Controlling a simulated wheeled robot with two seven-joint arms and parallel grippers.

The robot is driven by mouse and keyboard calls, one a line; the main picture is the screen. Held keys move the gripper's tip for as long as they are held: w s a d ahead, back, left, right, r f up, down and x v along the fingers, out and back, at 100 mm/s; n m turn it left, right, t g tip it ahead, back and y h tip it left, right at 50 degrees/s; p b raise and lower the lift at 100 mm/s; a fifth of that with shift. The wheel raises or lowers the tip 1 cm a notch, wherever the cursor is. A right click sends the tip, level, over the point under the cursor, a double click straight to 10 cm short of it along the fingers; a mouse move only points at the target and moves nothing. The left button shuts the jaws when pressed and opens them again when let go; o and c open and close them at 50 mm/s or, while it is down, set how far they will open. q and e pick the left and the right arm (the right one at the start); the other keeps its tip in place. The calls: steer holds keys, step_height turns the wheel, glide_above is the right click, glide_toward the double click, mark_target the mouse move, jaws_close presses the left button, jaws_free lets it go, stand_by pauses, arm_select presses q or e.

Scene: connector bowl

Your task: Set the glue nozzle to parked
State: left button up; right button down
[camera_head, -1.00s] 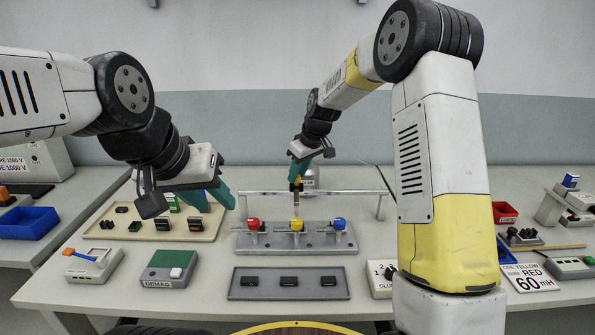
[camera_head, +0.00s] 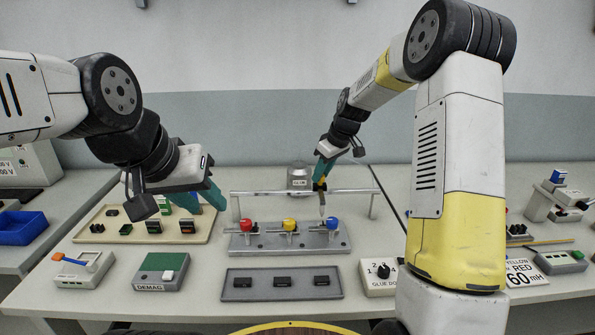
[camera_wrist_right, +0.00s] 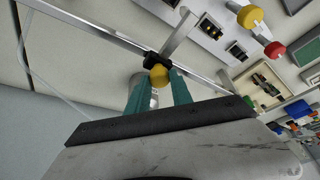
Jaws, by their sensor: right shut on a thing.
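The glue nozzle (camera_head: 322,202) hangs upright from a black slider on the metal rail (camera_head: 260,192). Its tip is a little behind and left of the blue-topped fixture (camera_head: 333,223). My right gripper (camera_head: 320,184) is shut on the nozzle's yellow knob. In the right wrist view the yellow knob (camera_wrist_right: 159,76) lies between the teal fingers of my right gripper (camera_wrist_right: 160,84), below the black slider (camera_wrist_right: 157,60). My left gripper (camera_head: 203,197) is open and empty above the beige tray (camera_head: 92,228).
A glue pot (camera_head: 299,178) stands behind the rail. Red (camera_head: 246,225) and yellow (camera_head: 289,225) topped fixtures share the grey block (camera_head: 262,243). In front are a dark tray (camera_head: 262,292) with several black parts, a DEMAG box (camera_head: 161,271) and a glue dial box (camera_head: 379,277).

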steer(key=d, duration=1.4)
steer(key=shift+d, duration=0.35)
steer(key=shift+d, duration=0.1)
steer(key=c, duration=1.1)
jaws_free()
steer(key=shift+c, duration=0.2)
steer(key=v, duration=0.8)
